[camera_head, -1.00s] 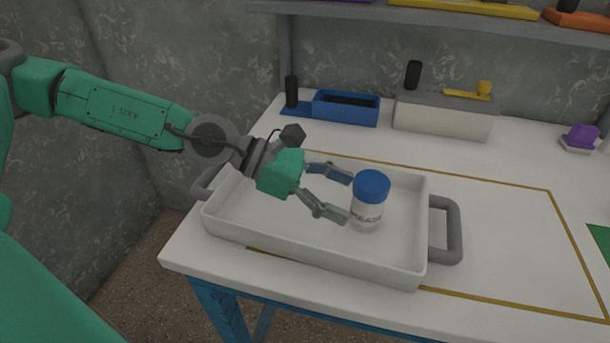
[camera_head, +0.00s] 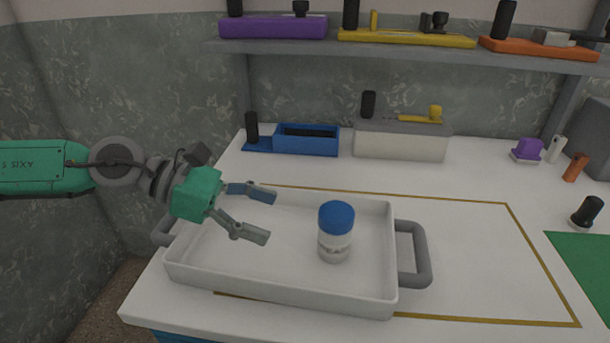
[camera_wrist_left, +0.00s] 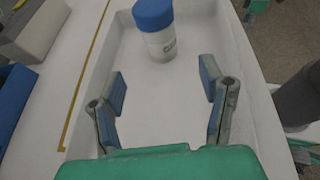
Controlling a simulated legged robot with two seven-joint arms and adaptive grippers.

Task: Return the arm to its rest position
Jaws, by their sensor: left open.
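My left gripper (camera_head: 262,216) is open and empty above the left part of the white tray (camera_head: 280,290). Its fingers point right toward a white jar with a blue lid (camera_head: 335,232), with a clear gap between them. The jar stands upright in the right half of the tray. In the left wrist view, the jar (camera_wrist_left: 158,28) stands ahead of the open fingers (camera_wrist_left: 165,95). My right gripper is not in view.
A blue bin (camera_head: 307,139) and a pale box (camera_head: 400,142) stand at the back of the white table. A shelf (camera_head: 400,48) with purple, yellow and orange trays hangs above. The table right of the tray is largely clear inside a yellow line.

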